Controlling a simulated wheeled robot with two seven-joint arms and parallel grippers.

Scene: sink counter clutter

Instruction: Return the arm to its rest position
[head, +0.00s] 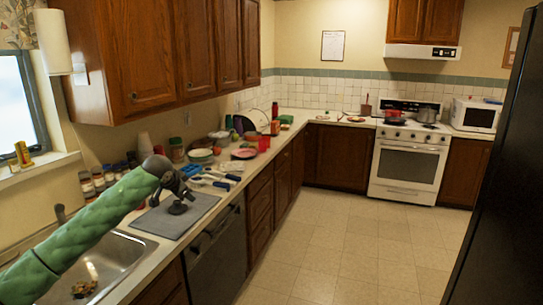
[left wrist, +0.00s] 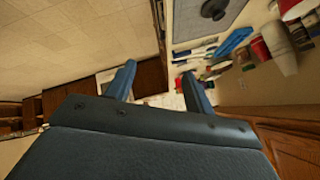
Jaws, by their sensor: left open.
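My left arm with its green padded sleeve (head: 90,230) reaches in from the left above the sink. Its dark left gripper (head: 187,188) is over the grey mat, seen small from the side. In the left wrist view the two blue-grey fingers of this gripper (left wrist: 158,86) stand wide apart, with nothing held between them. My right arm and gripper are not in view.
A black round object (head: 178,208) lies on the grey mat (head: 200,212) beside the sink (head: 112,262). Blue-handled utensils (head: 222,185), plates (head: 201,155) and jars (head: 177,150) crowd the counter beyond. Open floor (head: 330,240) lies right of the counter.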

